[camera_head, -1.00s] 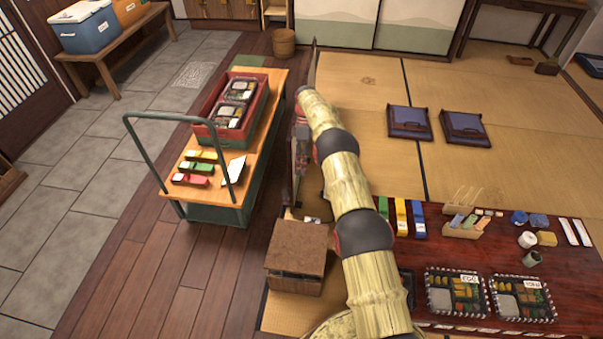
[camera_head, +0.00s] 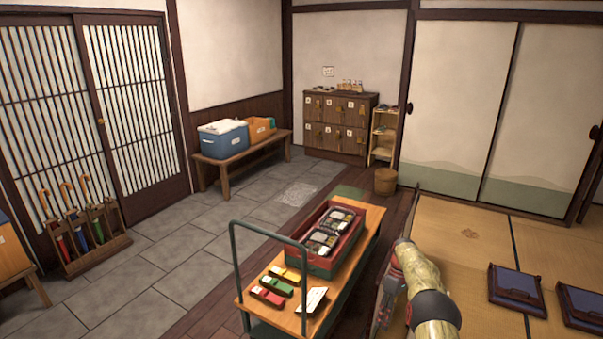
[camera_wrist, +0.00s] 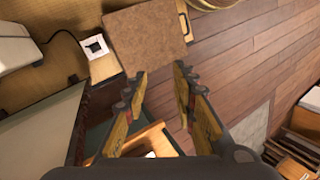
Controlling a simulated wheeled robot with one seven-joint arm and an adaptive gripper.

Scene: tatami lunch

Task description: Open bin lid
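My gripper (camera_wrist: 160,78) is open in the wrist view, with its two fingers apart and nothing between them. A box with a flat, square brown top (camera_wrist: 147,41) lies beyond the fingertips and looks apart from them. The top appears closed; I cannot tell for sure that this is the bin and its lid. The box is outside the head view now. In the head view my arm rises at the lower right, and the gripper's fingers cannot be made out.
A cart (camera_head: 352,255) with a red crate (camera_head: 304,262) and coloured boxes stands left of my arm. A bench (camera_head: 245,158) holds blue and orange boxes. An umbrella stand (camera_head: 95,250) is at left. Dark cushions (camera_head: 517,291) lie on the tatami. The stone floor is mostly clear.

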